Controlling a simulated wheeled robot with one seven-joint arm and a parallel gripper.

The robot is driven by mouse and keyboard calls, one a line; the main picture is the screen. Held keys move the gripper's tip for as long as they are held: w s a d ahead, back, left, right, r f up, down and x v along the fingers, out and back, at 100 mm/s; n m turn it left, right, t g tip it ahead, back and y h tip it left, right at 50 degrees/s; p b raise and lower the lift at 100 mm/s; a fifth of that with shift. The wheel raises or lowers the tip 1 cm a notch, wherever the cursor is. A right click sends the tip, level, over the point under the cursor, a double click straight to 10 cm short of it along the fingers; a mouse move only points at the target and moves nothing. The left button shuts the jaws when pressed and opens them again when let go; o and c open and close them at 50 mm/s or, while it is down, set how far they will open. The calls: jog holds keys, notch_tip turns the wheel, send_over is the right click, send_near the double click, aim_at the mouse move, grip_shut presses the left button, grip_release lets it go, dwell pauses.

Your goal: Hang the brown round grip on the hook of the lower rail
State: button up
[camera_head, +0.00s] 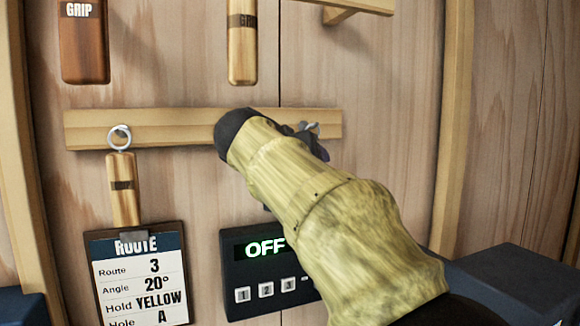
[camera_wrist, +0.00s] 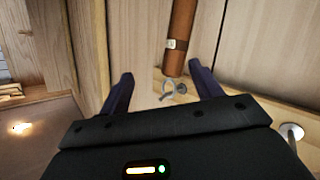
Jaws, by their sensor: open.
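The brown round grip (camera_wrist: 183,42) shows in the wrist view as a cylinder with a pale label band and a metal ring (camera_wrist: 169,88) at its near end. The ring is at a hook on the pale wooden rail (camera_wrist: 205,98); I cannot tell whether it is threaded on. My gripper (camera_wrist: 162,73) is open, its dark fingers apart on either side of the ring, with a gap to each. In the head view the lower rail (camera_head: 175,126) is partly covered by my arm. A hook (camera_head: 311,127) shows near its right end. The brown round grip is hidden there.
A light wooden grip (camera_head: 124,188) hangs by its ring at the lower rail's left. Two more grips, brown (camera_head: 84,45) and light (camera_head: 242,45), hang above. A ROUTE clipboard (camera_head: 138,275) and an OFF display box (camera_head: 250,275) are below. Another metal fitting (camera_wrist: 291,132) shows in the wrist view.

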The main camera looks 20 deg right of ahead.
jog(key=b+v, duration=0.1)
jog(key=v, duration=0.5)
jog(key=w+a+f+n+g+y, duration=0.1)
jog(key=a+f+n+g+y, duration=0.15)
jog(key=f, duration=1.15)
jog(key=w+a+f+n+g+y, duration=0.1)
jog(key=f+n+y, duration=0.3)
jog(key=f, duration=1.1)
jog(key=s+f+g+y, duration=0.2)
jog(key=s+f, duration=0.6)
jog(key=f, duration=0.3)
jog(key=s+a+f+g+y, duration=0.1)
jog(key=s+f+g+y, duration=0.1)
jog(key=s+f, duration=0.6)
notch_tip(320, 180, down, 4)
jog(key=shift+s+a+f+m, duration=0.1)
jog(key=shift+s+a+m, duration=0.2)
jog(key=shift+m, duration=0.15)
